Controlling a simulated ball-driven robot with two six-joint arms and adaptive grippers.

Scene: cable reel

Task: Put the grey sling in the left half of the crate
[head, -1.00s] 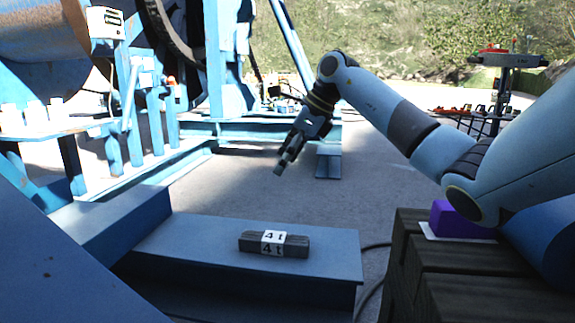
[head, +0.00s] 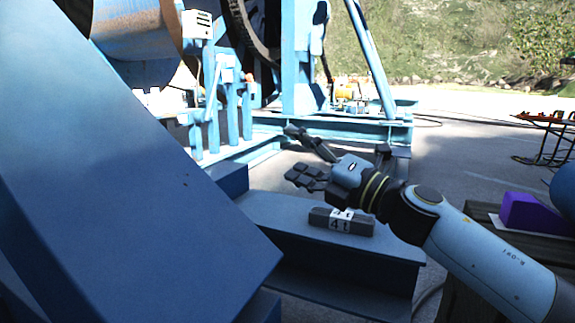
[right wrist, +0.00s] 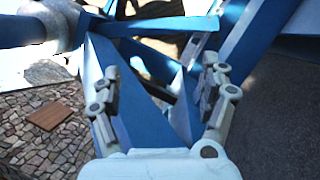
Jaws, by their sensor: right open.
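The grey sling (head: 327,219) is a dark grey folded bundle with a white "4t" label, lying on a flat blue steel beam (head: 380,262) in the head view. My right gripper (head: 293,153) is open and empty, its fingers spread wide and pointing left. In the picture it is just above and beyond the sling; the height between them is hard to tell. The right wrist view shows the open fingers (right wrist: 160,72) with blue steelwork between them and no sling. I cannot make out a crate in either view. My left gripper is out of view.
A purple block (head: 537,213) sits on dark wooden planks (head: 470,290) at right. A large blue slab (head: 120,190) fills the left foreground. The blue reel stand (head: 300,75) rises behind. Grey ground is open at centre right. A brown plate (right wrist: 50,115) lies on cobbles.

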